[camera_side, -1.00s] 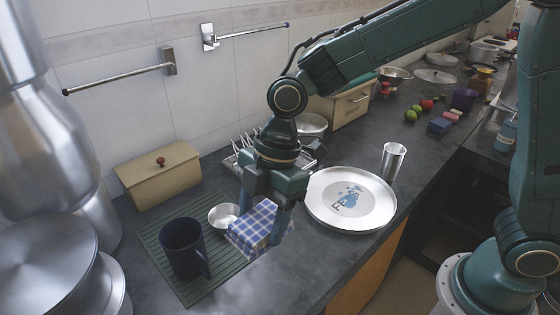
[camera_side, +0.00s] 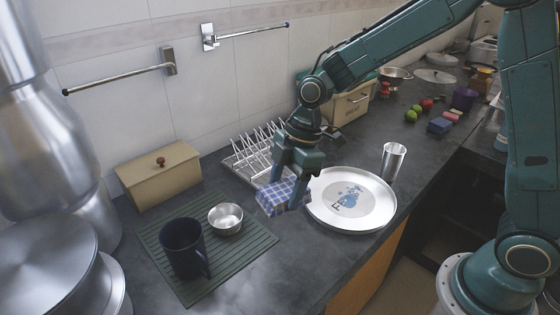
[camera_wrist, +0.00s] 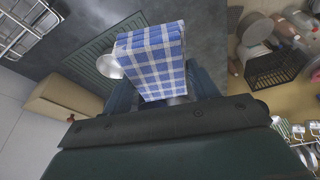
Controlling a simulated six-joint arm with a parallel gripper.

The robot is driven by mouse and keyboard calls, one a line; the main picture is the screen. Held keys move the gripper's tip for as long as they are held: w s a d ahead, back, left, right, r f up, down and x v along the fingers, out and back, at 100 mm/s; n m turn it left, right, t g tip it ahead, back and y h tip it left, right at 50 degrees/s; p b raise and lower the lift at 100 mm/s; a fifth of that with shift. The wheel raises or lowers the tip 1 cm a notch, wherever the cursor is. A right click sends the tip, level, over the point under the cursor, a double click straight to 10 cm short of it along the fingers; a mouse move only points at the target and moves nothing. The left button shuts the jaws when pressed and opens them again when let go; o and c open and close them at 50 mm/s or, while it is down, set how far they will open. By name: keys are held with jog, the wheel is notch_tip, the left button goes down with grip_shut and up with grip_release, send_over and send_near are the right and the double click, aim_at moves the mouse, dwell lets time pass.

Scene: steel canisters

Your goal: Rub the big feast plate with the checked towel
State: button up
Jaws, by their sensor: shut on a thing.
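The checked towel (camera_side: 276,198) is a folded blue and white bundle. My gripper (camera_side: 290,190) is shut on it, in the side view just left of the big feast plate. The towel also fills the middle of the wrist view (camera_wrist: 152,58), between my fingers. The big feast plate (camera_side: 378,212) is a round white plate with a grey and blue print in its centre. It lies flat on the dark counter. The towel is close to the plate's left rim and appears apart from it. The plate cannot be made out in the wrist view.
A green ribbed mat (camera_side: 245,256) holds a dark mug (camera_side: 182,250) and a small metal bowl (camera_side: 226,219). A wire dish rack (camera_side: 243,160) stands behind my gripper. A steel cup (camera_side: 392,162) stands behind the plate. Counter in front of the plate is clear.

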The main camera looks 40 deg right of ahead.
jog(key=d+f+m, duration=0.3)
jog(key=d, duration=1)
jog(key=d+f+m+t+h, duration=0.1)
jog(key=d+f+m, duration=0.2)
jog(key=d, duration=0.9)
jog(key=shift+s+d+f+t, duration=0.35)
jog(key=shift+s+f, duration=0.1)
jog(key=shift+f, duration=0.25)
